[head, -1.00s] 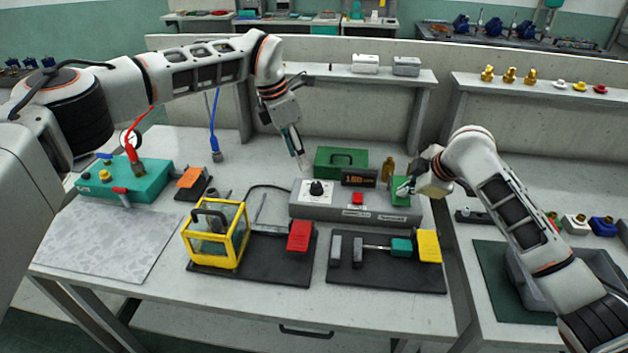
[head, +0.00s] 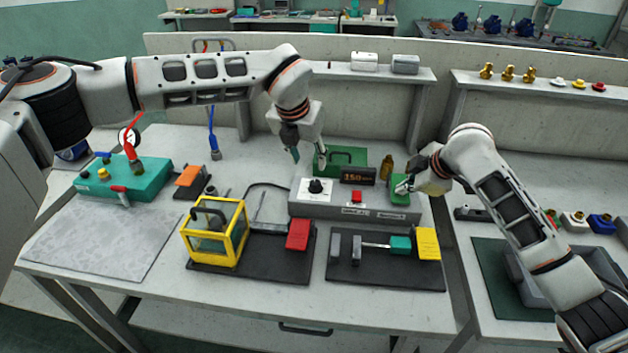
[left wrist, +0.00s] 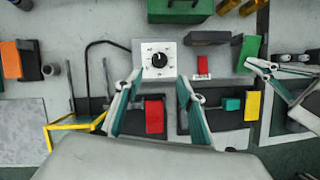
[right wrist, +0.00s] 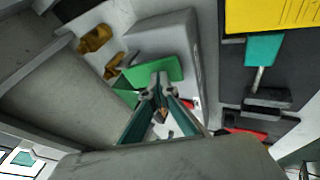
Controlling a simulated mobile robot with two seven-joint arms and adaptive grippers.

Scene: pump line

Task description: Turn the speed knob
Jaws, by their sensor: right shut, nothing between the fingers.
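The speed knob (head: 316,186) is a black dial on a white square plate at the left of the grey control box (head: 345,208). In the left wrist view the knob (left wrist: 159,60) lies just beyond my fingertips, centred between them. My left gripper (head: 308,155) is open and empty, above and slightly behind the knob, pointing down. My right gripper (head: 403,187) is shut and empty at the green block (head: 399,196) on the box's right end. In the right wrist view its fingertips (right wrist: 160,88) overlap the green piece (right wrist: 150,74); I cannot tell whether they touch it.
A small display (head: 358,176) with orange digits, seemingly 150, and a red button (head: 357,196) are right of the knob. A green toolbox (head: 342,158) stands behind. A yellow-framed case (head: 215,232) and a dark plate (head: 385,278) with parts lie in front.

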